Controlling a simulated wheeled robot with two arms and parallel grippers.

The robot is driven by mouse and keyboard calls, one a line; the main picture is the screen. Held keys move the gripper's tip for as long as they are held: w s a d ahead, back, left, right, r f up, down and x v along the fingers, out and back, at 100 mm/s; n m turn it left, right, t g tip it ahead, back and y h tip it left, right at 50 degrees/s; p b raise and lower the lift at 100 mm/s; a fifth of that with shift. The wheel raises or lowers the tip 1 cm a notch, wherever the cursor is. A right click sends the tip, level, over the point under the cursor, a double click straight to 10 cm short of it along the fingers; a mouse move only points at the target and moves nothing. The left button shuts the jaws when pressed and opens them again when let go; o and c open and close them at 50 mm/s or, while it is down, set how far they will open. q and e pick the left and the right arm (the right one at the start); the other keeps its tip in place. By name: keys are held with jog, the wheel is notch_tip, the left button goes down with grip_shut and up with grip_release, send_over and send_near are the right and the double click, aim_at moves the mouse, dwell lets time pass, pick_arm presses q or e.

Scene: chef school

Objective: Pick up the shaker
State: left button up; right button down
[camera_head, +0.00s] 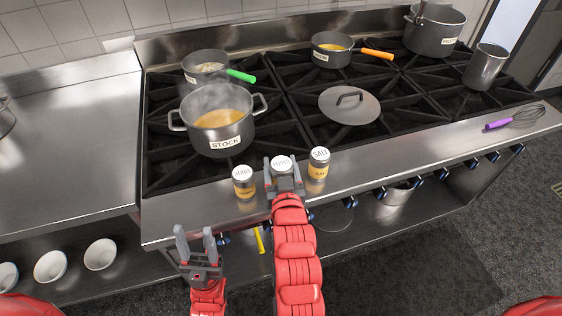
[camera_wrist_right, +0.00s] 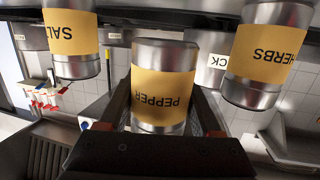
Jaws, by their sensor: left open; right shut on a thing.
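Three shakers stand in a row on the steel front ledge of the stove: a herbs shaker (camera_head: 243,182), a pepper shaker (camera_head: 281,162) and a salt shaker (camera_head: 319,164). My right gripper (camera_head: 284,176) is shut on the pepper shaker, between the other two. In the right wrist view the picture is upside down; the pepper shaker (camera_wrist_right: 162,88) sits between the fingers, with salt (camera_wrist_right: 74,38) and herbs (camera_wrist_right: 266,55) on either side. I cannot tell whether the pepper shaker touches the ledge. My left gripper (camera_head: 196,243) is open and empty, in front of the stove.
A steaming stock pot (camera_head: 218,118) stands on the grates just behind the shakers. Pans, a lid (camera_head: 349,104) and a steel pot stand farther back. The left steel counter (camera_head: 70,150) is mostly clear.

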jog(key=shift+s+a, duration=0.1)
jog(key=shift+s, duration=1.05)
jog(key=s+p, duration=0.1)
jog(key=r+p, duration=0.1)
jog(key=p, duration=0.1)
jog(key=shift+s+r, duration=0.15)
jog(key=shift+s, duration=0.2)
jog(key=a+f+p+v, duration=0.1)
jog(key=p+v, duration=0.4)
jog(key=v, duration=0.1)
jog(key=p, duration=0.6)
send_near(279, 175)
jog(key=w+a+r, duration=0.1)
jog(key=w+r, duration=0.1)
jog(key=w, duration=0.1)
jog(key=shift+s+a+f, duration=0.1)
jog(key=shift+a+f, duration=0.1)
jog(key=shift+f, duration=0.05)
jog(key=shift+s+f, duration=0.1)
